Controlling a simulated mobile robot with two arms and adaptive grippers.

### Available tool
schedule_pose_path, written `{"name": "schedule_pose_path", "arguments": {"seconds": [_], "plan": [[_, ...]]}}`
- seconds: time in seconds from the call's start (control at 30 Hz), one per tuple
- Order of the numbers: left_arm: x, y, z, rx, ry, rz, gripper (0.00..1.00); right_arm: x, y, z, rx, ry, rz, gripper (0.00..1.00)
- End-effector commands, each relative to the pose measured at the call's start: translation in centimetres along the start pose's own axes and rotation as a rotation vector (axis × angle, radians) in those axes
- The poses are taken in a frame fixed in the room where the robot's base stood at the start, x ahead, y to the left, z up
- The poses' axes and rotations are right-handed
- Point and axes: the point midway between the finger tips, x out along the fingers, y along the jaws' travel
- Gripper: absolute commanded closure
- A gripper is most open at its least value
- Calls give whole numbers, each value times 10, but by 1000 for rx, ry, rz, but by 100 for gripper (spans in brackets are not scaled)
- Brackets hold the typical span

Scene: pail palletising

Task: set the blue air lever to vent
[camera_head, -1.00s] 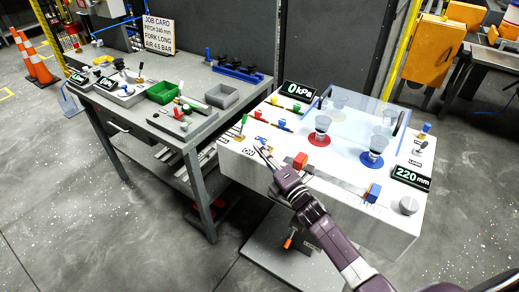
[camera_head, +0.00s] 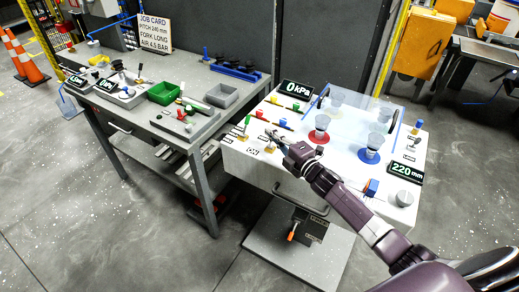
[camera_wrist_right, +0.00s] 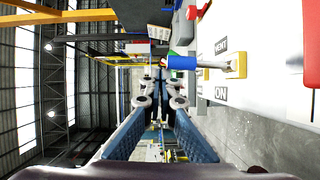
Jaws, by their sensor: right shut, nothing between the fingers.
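The blue air lever shows in the right wrist view as a blue handle (camera_wrist_right: 182,62) on a brass valve body (camera_wrist_right: 236,65), on the white console. A VENT label (camera_wrist_right: 221,45) and an ON label (camera_wrist_right: 221,93) lie on either side of the valve. My right gripper (camera_wrist_right: 160,84) is shut and empty, its fingertips close beside the handle's end; I cannot tell whether they touch. In the head view my right gripper (camera_head: 277,139) is at the console's left front edge, largely covering the lever. The ON label (camera_head: 252,152) shows there. My left gripper is not in view.
A grey workbench (camera_head: 150,118) with bins stands left. A clear guard covers the console's back.

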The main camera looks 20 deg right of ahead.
Motion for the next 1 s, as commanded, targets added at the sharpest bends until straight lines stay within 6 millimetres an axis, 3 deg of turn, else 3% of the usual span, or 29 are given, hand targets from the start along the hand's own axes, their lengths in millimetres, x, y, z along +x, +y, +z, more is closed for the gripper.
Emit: {"name": "schedule_pose_path", "arguments": {"seconds": [0.1,0.5,1.0], "plan": [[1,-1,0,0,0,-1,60,4,5,12,86,0,-45,100],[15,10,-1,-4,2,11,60,16,3,35,84,0,-41,100],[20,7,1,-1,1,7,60,20,2,43,85,0,-42,100]]}}
